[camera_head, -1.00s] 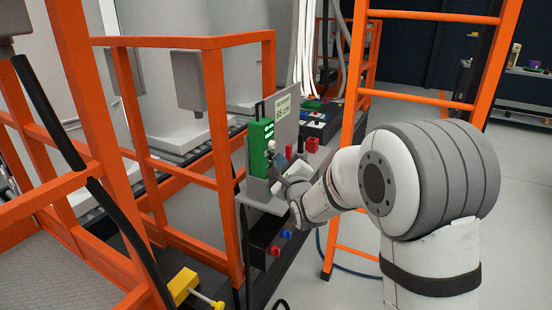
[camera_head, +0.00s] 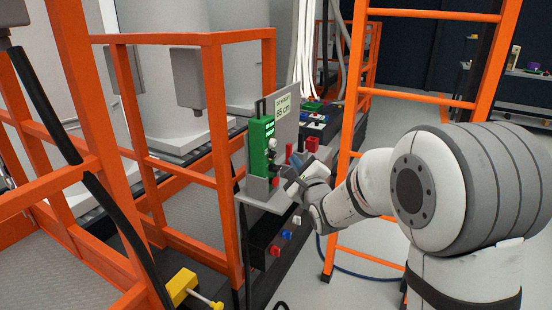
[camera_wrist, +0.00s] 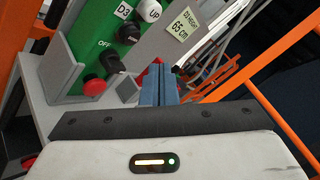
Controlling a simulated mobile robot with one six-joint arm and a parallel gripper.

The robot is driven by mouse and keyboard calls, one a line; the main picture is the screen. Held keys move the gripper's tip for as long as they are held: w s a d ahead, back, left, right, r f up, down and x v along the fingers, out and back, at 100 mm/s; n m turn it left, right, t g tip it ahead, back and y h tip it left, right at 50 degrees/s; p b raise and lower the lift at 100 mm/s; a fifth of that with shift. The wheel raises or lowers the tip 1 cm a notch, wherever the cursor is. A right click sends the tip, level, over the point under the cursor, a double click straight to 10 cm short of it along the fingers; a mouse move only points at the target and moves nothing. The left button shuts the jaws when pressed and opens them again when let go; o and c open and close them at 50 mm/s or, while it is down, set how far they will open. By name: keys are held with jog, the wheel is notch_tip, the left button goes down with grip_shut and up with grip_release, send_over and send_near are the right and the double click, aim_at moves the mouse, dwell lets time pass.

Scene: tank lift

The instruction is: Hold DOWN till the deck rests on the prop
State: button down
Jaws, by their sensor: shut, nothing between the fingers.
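A green control box (camera_head: 262,140) stands on a grey shelf. No DOWN label is readable. A height sign (camera_wrist: 180,26) reads 65 cm. My gripper (camera_head: 290,183) is right of the box, apart from it; its blue fingers (camera_wrist: 158,84) are shut and empty. Orange-railed grey flooring (camera_head: 195,205) is at left; I cannot tell whether it is the deck. I cannot identify the prop.
An orange ladder (camera_head: 344,195) stands right of the box. Orange rails (camera_head: 223,170) stand close on its left. Red and blue knobs (camera_head: 287,235) are below the shelf. A yellow piece (camera_head: 183,287) is at lower left. The floor at right is open.

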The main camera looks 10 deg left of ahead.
jog(key=shift+s+d, duration=0.25)
jog(key=shift+d, duration=0.35)
jog(key=shift+s+d, duration=0.2)
jog(key=shift+d, duration=0.35)
jog(key=s+d+n+g+h+p, duration=0.5)
jog(key=s+d+n+g+h, duration=0.2)
jog(key=s+d+n, duration=0.5)
jog(key=s+d+n+g+p, duration=0.2)
jog(key=s+n+g, duration=0.1)
jog(key=s, duration=0.7)
jog(key=s+d+n+g+p, duration=0.2)
jog(key=s+n, duration=0.4)
jog(key=s, duration=0.5)
jog(key=d+g, duration=0.1)
jog(key=g, duration=0.1)
jog(key=shift+s+d+r+g+h, duration=0.15)
jog(key=shift+s+d+g+h, duration=0.1)
jog(key=shift+d+g+h, duration=0.05)
